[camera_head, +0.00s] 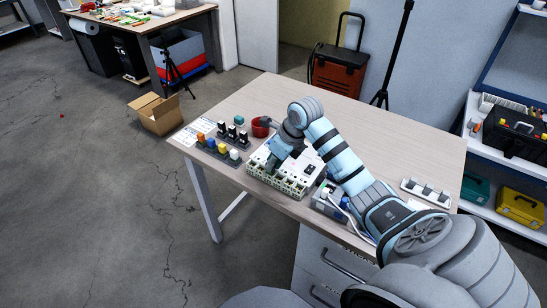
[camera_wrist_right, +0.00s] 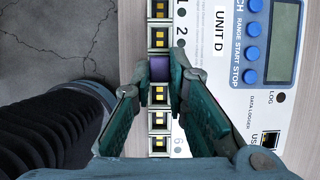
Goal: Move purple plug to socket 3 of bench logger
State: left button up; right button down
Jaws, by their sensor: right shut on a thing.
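The bench logger (camera_head: 312,160) is a white box near the front edge of the table, with a row of sockets along its front side. In the right wrist view its face (camera_wrist_right: 208,70) shows "UNIT D", blue buttons and a grey screen. My right gripper (camera_head: 271,165) is over the socket row. In the right wrist view the purple plug (camera_wrist_right: 159,68) is between the fingertips (camera_wrist_right: 160,84), in line with the third socket, just past the label 2. The fingers are shut on it. I cannot tell how deep the plug sits. My left gripper is not in view.
A holder with orange, blue, yellow and white plugs (camera_head: 222,150) stands left of the logger, with black pieces (camera_head: 233,132) behind. A red cup (camera_head: 260,127) stands behind the arm. A blue-grey device (camera_head: 328,201) and a grey rack (camera_head: 426,190) are to the right.

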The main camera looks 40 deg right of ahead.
jog(key=shift+f, duration=0.35)
dwell(0.6)
jog(key=c, duration=1.3)
grip_release()
jog(key=shift+c, duration=0.2)
notch_tip(320, 180, up, 7)
jog(key=p, duration=0.5)
jog(key=shift+r, duration=0.1)
